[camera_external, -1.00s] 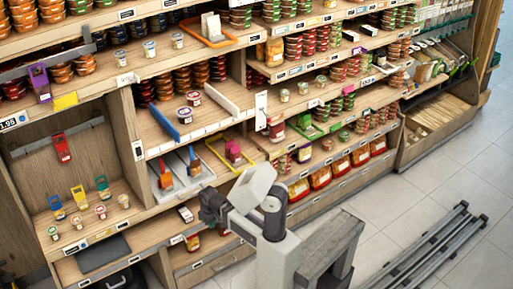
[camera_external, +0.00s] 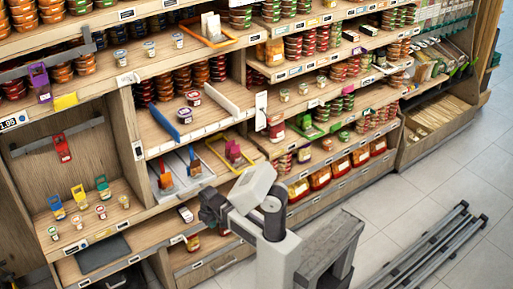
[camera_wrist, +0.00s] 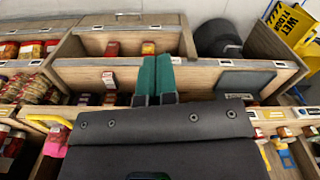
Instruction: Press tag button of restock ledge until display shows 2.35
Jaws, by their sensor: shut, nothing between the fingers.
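My gripper shows in the wrist view as two teal fingers (camera_wrist: 154,76) pressed together, with nothing between them. They point at a low wooden ledge (camera_wrist: 80,73) with small price tags on its edges. One small display tag (camera_wrist: 280,65) is right of the fingers, and another (camera_wrist: 155,27) is on the far edge. Their digits are too small to read, and I cannot tell which is the restock ledge's tag. In the external view my wrist (camera_external: 212,206) is in front of the lower middle shelves; the fingertips are hidden there.
A dark pad (camera_wrist: 245,82) lies right of the fingers, with a black round object (camera_wrist: 218,40) beyond it. A yellow wet-floor sign (camera_wrist: 298,25) stands at the far right. Jars (camera_wrist: 28,50) fill the left shelves. Open floor (camera_external: 400,200) lies right of my arm.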

